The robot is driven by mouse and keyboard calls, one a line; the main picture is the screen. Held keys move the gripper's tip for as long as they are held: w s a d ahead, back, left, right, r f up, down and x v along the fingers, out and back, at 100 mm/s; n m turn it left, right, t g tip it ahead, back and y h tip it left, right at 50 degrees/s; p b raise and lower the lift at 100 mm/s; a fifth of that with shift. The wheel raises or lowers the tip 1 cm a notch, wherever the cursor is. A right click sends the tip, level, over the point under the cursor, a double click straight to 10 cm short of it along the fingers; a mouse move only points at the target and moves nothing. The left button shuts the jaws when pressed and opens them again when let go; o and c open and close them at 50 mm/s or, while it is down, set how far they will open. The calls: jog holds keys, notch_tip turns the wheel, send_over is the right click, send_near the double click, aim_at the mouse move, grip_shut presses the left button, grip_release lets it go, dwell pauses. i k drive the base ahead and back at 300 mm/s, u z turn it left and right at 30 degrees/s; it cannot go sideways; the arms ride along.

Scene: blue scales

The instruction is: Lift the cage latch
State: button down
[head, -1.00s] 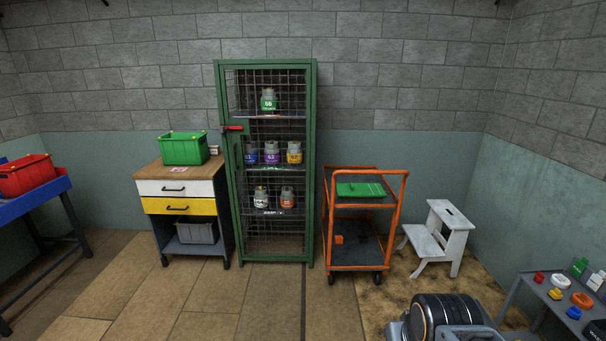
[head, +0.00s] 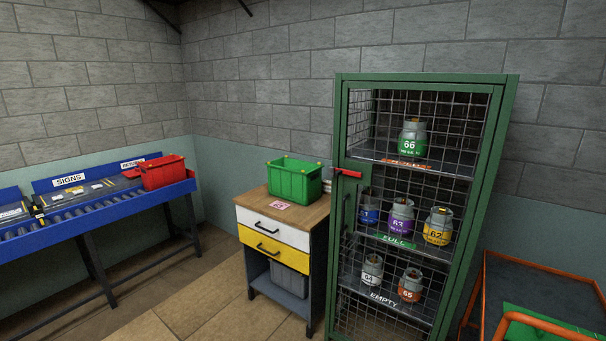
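The green cage (head: 342,135) stands against the back wall, right of centre, with wire mesh on its front. Its red latch handle (head: 349,173) sticks out level at the left edge of the door. The door looks closed. Behind the mesh, gas cylinders stand on shelves: a green one (head: 411,138) on top, a purple one (head: 400,216) and a yellow one (head: 438,227) among those in the middle, a white one (head: 371,270) and an orange one (head: 410,285) lower down. My gripper is not in view.
A drawer cabinet (head: 272,234) with a green crate (head: 294,181) on top stands just left of the cage. A blue roller table (head: 90,219) with a red bin (head: 163,172) is at left. An orange trolley (head: 488,290) stands close at right. Floor (head: 185,305) is clear in front of the cabinet.

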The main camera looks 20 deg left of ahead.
aim_at(338, 172)
jog(key=u, duration=0.8)
jog(key=i, duration=1.5)
jog(key=u, duration=0.75)
